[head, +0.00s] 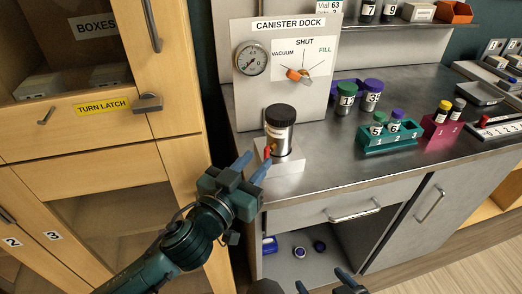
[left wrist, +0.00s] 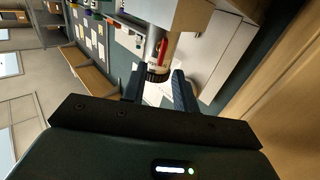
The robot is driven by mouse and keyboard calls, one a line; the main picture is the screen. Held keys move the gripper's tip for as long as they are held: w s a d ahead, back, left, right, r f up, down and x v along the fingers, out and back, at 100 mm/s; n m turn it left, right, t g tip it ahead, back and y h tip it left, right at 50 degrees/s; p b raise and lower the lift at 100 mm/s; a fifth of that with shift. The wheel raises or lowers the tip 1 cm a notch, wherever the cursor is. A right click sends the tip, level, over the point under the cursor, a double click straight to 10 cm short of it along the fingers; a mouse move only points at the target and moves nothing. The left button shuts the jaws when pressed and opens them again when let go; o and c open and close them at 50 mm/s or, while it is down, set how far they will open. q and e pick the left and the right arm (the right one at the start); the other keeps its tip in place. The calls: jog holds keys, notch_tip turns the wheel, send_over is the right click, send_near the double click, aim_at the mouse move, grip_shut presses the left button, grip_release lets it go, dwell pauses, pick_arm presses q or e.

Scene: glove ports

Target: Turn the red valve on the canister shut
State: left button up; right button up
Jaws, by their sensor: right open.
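The canister dock panel (head: 287,50) behind has a gauge and an orange knob (head: 298,76) under VACUUM, SHUT and FILL marks. Numbered vials stand in a teal rack (head: 388,141) to the right. A wooden cabinet (head: 160,110) is at the left. The counter front right of the canister is clear.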

aim_at(265, 151)
pick_arm(q)
jog(key=shift+x, duration=1.6)
grip_shut()
